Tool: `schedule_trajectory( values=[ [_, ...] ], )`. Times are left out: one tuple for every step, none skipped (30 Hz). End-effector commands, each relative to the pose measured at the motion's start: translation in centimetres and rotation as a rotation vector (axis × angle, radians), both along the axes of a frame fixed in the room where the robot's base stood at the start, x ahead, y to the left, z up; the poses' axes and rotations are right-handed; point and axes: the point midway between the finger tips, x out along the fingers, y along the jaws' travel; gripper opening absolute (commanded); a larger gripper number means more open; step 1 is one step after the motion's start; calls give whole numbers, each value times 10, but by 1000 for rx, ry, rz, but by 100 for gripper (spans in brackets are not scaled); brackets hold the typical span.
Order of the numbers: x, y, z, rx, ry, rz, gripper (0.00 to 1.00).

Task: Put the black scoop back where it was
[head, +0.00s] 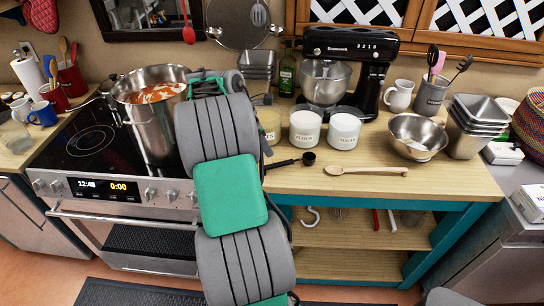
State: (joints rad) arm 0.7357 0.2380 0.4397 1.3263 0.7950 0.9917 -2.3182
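A small black scoop (308,158) is on the wooden counter, below the flour jar (305,127). Its thin handle points left toward my arm, which hides the ground just beyond the handle's end. My arm rises through the middle of the picture and ends in a teal and grey part near the pot's right rim. My gripper (207,86) is around there, but its fingers cannot be made out, so I cannot tell whether it is open or holds anything. The scoop appears apart from it.
A large steel pot (150,122) with red-orange contents stands on the stove. A sugar jar (344,131), a yellowish jar (270,124), a black stand mixer (352,62) and a steel bowl (418,137) stand on the counter. A wooden spoon (365,170) lies near its front edge.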

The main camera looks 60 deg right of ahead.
Motion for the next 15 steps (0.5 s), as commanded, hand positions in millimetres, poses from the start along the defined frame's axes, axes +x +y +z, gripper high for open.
schedule_trajectory(
  values=[
    [3, 3, 11, -2, 0, 2, 38],
    [5, 4, 16, -1, 0, 0, 38],
    [6, 6, 20, -1, 1, 1, 38],
    [7, 7, 23, -1, 1, 1, 38],
    [7, 8, 25, -1, 1, 1, 38],
    [8, 8, 28, 0, 1, 0, 38],
    [8, 9, 28, 0, 1, 0, 38],
    [8, 9, 29, 1, 1, 0, 38],
    [10, 11, 30, -2, -4, -3, 38],
    [12, 14, 32, -8, -13, -7, 38],
    [17, 19, 36, -15, -27, -13, 38],
    [26, 30, 42, -32, -59, -29, 38],
    [34, 42, 48, -45, -92, -45, 38],
    [43, 57, 55, -60, -133, -70, 38],
    [57, 81, 65, -76, -198, -106, 38]
  ],
)
